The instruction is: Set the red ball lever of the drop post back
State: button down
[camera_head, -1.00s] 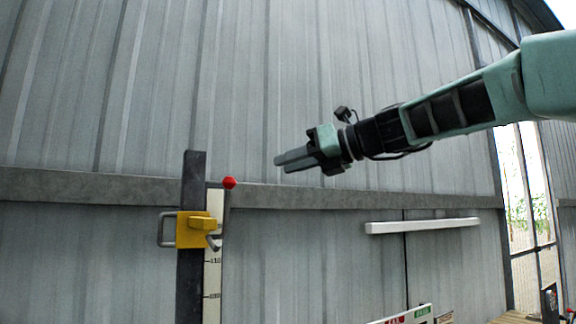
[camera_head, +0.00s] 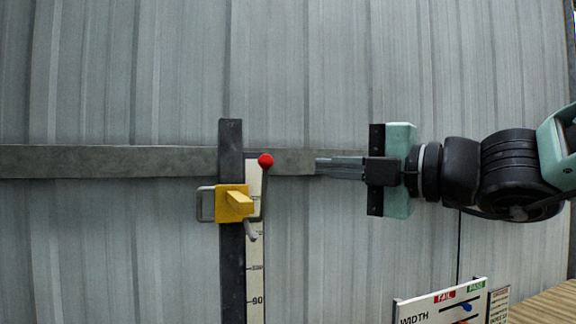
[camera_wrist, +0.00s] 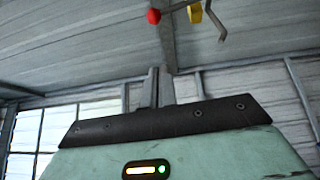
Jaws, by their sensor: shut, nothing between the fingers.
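The red ball (camera_head: 265,161) tops a thin lever on the drop post (camera_head: 231,270), a dark upright with a white scale strip beside it. A yellow block (camera_head: 234,201) with a grey loop handle on its left sits on the post just below the ball. My gripper (camera_head: 318,167) is shut and empty, pointing left, at about the ball's height and to its right, with a gap between in the picture. In the wrist view the red ball (camera_wrist: 154,16) shows at the top, left of the yellow block (camera_wrist: 195,12), above the fingers (camera_wrist: 157,85).
A sign board (camera_head: 440,303) with a width scale and red and green labels stands at lower right, near a wooden surface (camera_head: 545,303). A corrugated wall with a horizontal grey rail (camera_head: 110,161) lies behind the post. The space left of the post looks clear.

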jog(key=w+d+b+x, duration=0.1)
jog(key=w+b+x, duration=0.1)
jog(key=x, duration=1)
jog(key=shift+d+b, duration=0.3)
jog(key=shift+b, duration=0.55)
jog(key=shift+w+r, duration=0.15)
